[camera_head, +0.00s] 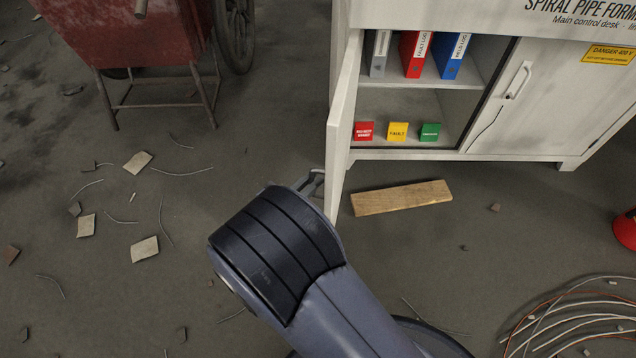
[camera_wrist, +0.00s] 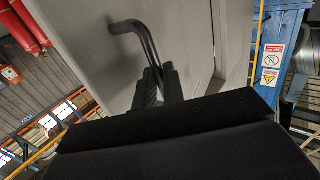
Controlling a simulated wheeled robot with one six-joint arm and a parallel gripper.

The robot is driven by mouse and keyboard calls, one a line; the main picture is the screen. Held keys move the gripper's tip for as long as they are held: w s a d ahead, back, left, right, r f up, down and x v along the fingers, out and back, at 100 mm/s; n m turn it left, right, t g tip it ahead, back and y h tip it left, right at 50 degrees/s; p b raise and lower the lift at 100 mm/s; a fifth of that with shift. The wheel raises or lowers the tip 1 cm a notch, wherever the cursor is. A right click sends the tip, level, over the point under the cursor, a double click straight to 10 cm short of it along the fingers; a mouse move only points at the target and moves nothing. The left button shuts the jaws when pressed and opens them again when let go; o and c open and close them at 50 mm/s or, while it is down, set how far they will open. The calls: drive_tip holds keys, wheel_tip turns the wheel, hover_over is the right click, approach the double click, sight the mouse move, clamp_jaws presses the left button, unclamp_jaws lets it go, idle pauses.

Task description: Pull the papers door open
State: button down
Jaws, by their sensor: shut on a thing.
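The papers door (camera_head: 341,120) is the light grey left door of the control desk (camera_head: 430,22). It stands swung well out, seen nearly edge-on in the head view, and the shelves behind it are open to view. In the wrist view the door face (camera_wrist: 90,40) fills the upper middle, with a dark bent bar handle (camera_wrist: 127,25) on it. My gripper (camera_wrist: 160,78) is shut on the lower part of the handle. In the head view my gripper (camera_head: 314,184) is at the door's outer side, mostly hidden by my wrist.
Binders (camera_head: 418,54) and small coloured boxes (camera_head: 397,131) stand on the shelves. The right door (camera_head: 540,95) is shut. A wooden plank (camera_head: 401,197) lies before the desk. A red cart (camera_head: 135,35) stands at upper left, loose cables (camera_head: 580,325) at lower right. Scraps litter the left floor.

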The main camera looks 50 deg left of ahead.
drive_tip(key=shift+w+a+r, duration=0.1)
drive_tip(key=shift+a+r, duration=0.1)
drive_tip(key=shift+a, duration=0.15)
drive_tip(key=c, duration=1.5)
unclamp_jaws()
drive_tip(key=shift+f, duration=0.1)
drive_tip(key=shift+d, duration=0.1)
drive_tip(key=s+d+p, duration=0.1)
drive_tip(key=s+p, duration=0.2)
drive_tip(key=s, duration=0.7)
drive_tip(key=shift+s+d, duration=0.2)
drive_tip(key=shift+s, duration=0.15)
